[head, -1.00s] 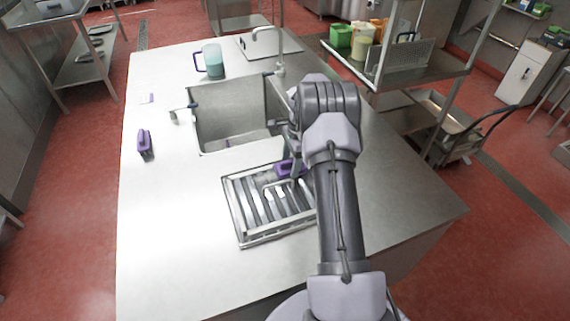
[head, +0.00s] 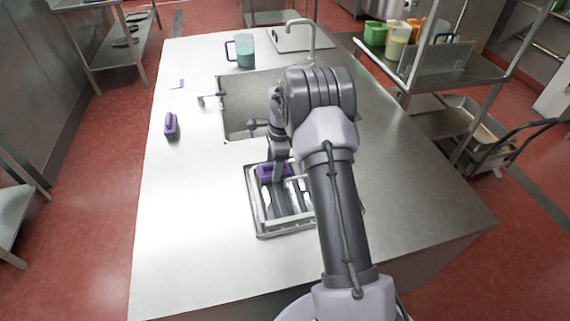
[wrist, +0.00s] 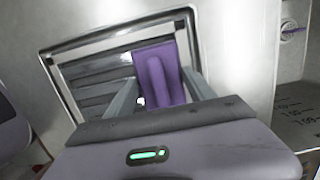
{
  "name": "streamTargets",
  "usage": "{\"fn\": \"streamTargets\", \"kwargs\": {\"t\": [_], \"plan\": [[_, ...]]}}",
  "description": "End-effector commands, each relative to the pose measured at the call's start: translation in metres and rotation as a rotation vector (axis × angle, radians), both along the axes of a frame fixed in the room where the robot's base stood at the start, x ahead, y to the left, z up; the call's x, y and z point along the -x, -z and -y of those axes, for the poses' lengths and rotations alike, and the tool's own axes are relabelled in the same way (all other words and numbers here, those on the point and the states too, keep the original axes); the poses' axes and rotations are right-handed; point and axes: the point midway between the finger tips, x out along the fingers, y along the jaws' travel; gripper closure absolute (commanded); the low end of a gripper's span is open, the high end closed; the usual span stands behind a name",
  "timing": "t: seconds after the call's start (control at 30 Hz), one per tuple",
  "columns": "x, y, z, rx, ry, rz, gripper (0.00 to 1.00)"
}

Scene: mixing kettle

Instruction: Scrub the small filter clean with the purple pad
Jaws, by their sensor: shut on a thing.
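The small filter (head: 257,218) is a metal frame with slanted slats, lying on the steel counter in front of the sink. It also shows in the wrist view (wrist: 62,58), partly hidden behind the pad and my gripper. My gripper (wrist: 160,88) is shut on the purple pad (wrist: 152,62), with one finger on each side of its raised grip. In the head view the pad (head: 266,173) is over the filter's far left part. I cannot tell whether it touches the slats. My arm hides the filter's right side.
A second purple-handled tool (head: 171,126) stands on the counter at the left. The sink (head: 240,115) lies beyond the filter, and a jug of teal liquid (head: 245,52) stands farther back. A rack with tubs (head: 375,33) is at the right. The counter's left front is clear.

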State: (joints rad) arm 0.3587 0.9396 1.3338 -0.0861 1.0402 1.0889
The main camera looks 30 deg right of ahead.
Motion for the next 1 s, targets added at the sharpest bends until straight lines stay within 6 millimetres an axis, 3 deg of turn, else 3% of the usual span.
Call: {"fn": "streamTargets", "kwargs": {"t": [0.07,0.4,0.63,1.0], "plan": [[0.001,0.0,0.002,-0.002,0.002,-0.002,0.69],[0.017,-0.003,0.059,0.0,0.003,0.0,0.69],[0.022,-0.003,0.077,0.0,0.003,0.001,0.69],[0.038,0.0,0.133,0.0,0.002,0.001,0.69]]}}
